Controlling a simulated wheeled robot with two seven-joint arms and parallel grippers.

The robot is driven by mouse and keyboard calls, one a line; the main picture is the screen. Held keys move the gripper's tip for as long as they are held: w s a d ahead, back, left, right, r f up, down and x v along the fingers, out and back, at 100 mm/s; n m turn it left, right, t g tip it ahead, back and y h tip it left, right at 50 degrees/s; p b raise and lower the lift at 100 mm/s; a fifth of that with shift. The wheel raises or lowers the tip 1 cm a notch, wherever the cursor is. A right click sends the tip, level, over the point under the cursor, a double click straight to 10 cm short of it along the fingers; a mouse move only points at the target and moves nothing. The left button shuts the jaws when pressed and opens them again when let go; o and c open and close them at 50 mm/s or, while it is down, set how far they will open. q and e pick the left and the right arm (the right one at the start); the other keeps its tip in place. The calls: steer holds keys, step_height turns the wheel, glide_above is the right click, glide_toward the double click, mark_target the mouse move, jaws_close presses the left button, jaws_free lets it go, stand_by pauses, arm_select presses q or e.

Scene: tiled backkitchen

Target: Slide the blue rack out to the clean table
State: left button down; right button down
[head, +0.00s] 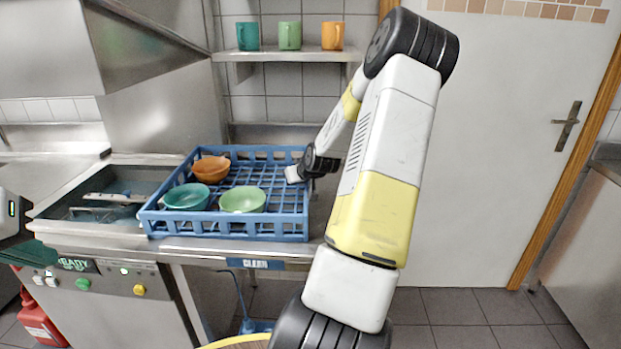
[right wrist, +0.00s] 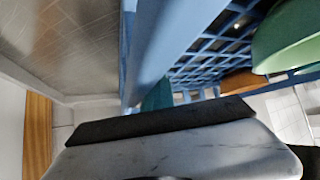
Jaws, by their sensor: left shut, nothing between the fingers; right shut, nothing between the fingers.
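The blue rack (head: 280,229) holds an orange bowl (head: 211,169), a teal bowl (head: 186,197) and a green bowl (head: 243,200). Most of it rests on the steel table (head: 200,246) with the blue label; its left end is beside the machine's open basin. My right gripper (head: 294,174) is shut and empty at the rack's right side, partly hidden by my arm. In the right wrist view, the rack's blue wall (right wrist: 165,45) is close to the gripper; contact is unclear. My left gripper (head: 18,237) is shut and empty at the left edge, apart from the rack.
The open basin (head: 120,185) of the steel machine lies left of the rack. A shelf (head: 285,55) with teal, green and orange mugs hangs behind. A steel wall (head: 160,110) stands at the back left. A white door (head: 500,150) is at the right.

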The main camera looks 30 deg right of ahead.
steer(key=s+d, duration=0.2)
steer(key=d, duration=0.1)
steer(key=s+d, duration=0.2)
steer(key=d, duration=0.1)
steer(key=s+d, duration=0.2)
steer(key=d, duration=0.1)
steer(key=shift+s+f, duration=0.1)
steer(key=shift+w+a, duration=0.55)
steer(key=shift+a, duration=0.2)
step_height(320, 180, up, 8)
stand_by(0.5)
steer(key=shift+a, duration=0.1)
